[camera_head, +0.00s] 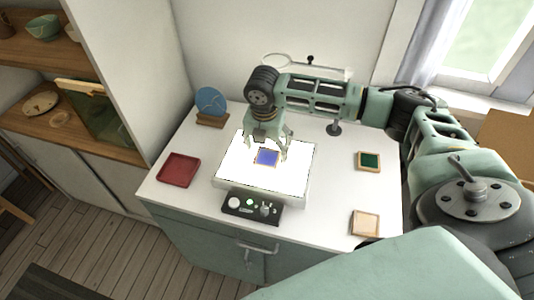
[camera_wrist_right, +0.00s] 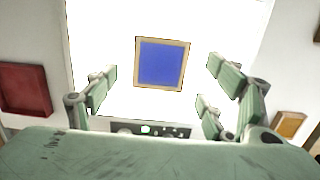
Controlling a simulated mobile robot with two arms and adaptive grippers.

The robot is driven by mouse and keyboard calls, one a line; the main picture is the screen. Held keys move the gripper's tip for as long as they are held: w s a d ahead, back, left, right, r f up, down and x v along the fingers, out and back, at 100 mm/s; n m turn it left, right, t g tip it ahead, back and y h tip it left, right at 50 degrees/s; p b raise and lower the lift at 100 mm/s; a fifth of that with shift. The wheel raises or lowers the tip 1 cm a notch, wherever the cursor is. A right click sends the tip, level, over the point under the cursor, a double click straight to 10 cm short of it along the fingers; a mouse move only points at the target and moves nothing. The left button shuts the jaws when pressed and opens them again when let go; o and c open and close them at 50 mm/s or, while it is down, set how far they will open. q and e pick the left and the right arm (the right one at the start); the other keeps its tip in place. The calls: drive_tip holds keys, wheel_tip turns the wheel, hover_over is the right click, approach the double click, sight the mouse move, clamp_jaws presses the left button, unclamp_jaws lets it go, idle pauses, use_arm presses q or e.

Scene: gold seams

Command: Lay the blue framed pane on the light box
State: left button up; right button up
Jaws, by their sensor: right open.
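In the right wrist view the pane (camera_wrist_right: 162,63) shows whole against the glowing surface (camera_wrist_right: 100,35). My right gripper (camera_head: 275,152) is over the light box, just above the pane. In the wrist view its fingers (camera_wrist_right: 158,92) are spread wide on both sides, apart from the pane, with nothing between them. My left gripper is not in view.
A red tray (camera_head: 179,169) lies left of the light box, and a control panel (camera_head: 251,206) stands in front. A green framed pane (camera_head: 369,161) and a pale framed pane (camera_head: 365,223) lie at right. A blue disc on a stand (camera_head: 211,103) is behind left.

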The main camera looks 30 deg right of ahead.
sight(266, 161)
wheel_tip(266, 161, up, 9)
drive_tip(key=b, duration=0.1)
drive_tip(key=shift+s+a, duration=0.35)
drive_tip(key=shift+a, duration=0.1)
drive_tip(key=shift+f, duration=0.1)
